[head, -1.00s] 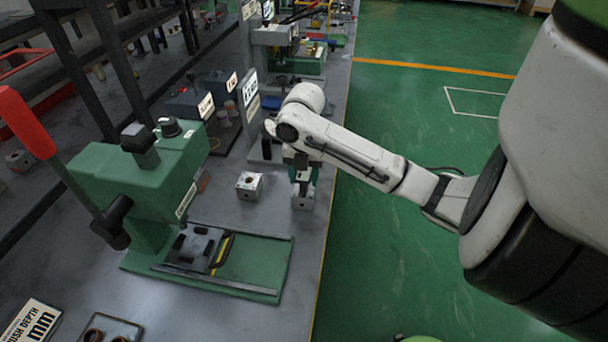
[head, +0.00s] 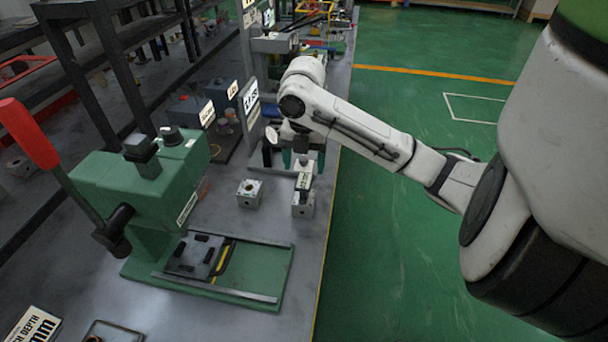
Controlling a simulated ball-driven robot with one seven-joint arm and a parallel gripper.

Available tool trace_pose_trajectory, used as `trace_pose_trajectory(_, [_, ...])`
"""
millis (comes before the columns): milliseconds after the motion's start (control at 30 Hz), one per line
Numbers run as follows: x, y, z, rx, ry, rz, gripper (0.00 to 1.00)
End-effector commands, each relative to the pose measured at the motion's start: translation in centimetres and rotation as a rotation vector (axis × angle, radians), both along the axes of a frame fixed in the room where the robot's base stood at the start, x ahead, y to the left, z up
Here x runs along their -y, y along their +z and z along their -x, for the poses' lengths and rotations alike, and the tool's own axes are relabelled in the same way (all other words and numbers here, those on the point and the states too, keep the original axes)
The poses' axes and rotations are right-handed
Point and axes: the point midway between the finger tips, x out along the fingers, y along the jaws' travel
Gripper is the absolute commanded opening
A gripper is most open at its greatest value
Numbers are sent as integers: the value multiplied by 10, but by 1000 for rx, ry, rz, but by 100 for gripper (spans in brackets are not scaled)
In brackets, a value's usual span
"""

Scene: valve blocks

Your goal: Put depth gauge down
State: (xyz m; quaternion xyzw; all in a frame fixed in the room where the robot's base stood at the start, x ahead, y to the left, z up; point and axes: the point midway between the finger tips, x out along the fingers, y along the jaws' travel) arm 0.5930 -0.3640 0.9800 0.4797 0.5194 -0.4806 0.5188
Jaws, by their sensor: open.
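The depth gauge (head: 304,180) is a small grey, pale-fronted piece. It appears to stand upright on a silver valve block (head: 303,207) near the bench's right edge. My gripper (head: 304,161) is open, its teal fingers spread apart just above and behind the gauge. The gauge's upper end overlaps the gripper in the picture, so I cannot tell whether they touch. A second silver block (head: 249,194) with a round bore sits to the left on the bench, apart from the gripper.
A green press (head: 145,185) with a red-handled lever stands at the left. Its green base plate (head: 262,262) carries a dark fixture (head: 196,256). Label signs and dark bins stand behind. Bare grey bench lies around the blocks; green floor lies to the right.

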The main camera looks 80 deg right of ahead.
Motion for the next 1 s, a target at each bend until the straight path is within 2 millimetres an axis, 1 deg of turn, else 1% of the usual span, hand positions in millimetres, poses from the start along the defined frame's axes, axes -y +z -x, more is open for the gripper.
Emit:
trace_pose_trajectory(33, [1,13,0,0,3,6,74])
trace_pose_trajectory(100, [1,24,0,0,3,4,74])
trace_pose_trajectory(200, [1,36,0,0,2,3,74])
trace_pose_trajectory(300, [0,44,0,1,1,2,74])
trace_pose_trajectory(467, [0,49,0,1,1,0,74])
trace_pose_trajectory(1000, [0,48,0,1,0,-1,74])
